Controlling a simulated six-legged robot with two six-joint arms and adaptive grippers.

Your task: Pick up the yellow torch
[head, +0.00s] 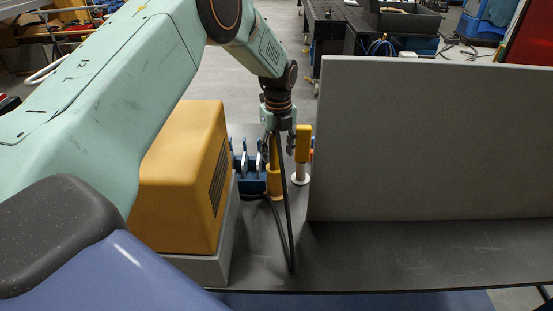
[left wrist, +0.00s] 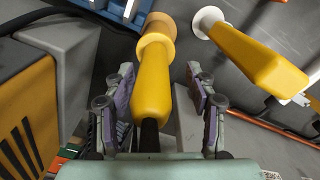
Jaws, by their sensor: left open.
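A yellow torch-like handle (left wrist: 151,85) with an orange-tan collar and a dark lower end lies between the fingers of my left gripper (left wrist: 160,78) in the left wrist view. The fingers stand open on both sides of it, with gaps visible. In the head view my left gripper (head: 278,147) points down over this yellow piece (head: 274,180), partly hiding it. A second yellow piece (head: 302,146) on a white round base stands just to the right; it also shows in the left wrist view (left wrist: 255,55). Which one is the torch I cannot tell for certain. My right gripper is out of view.
A large grey panel (head: 430,145) stands close on the right. A yellow box (head: 184,175) on a grey base stands on the left. A blue holder (head: 246,172) and a dark cable (head: 287,225) are beside the gripper. The dark tabletop (head: 400,255) is clear in front of the panel.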

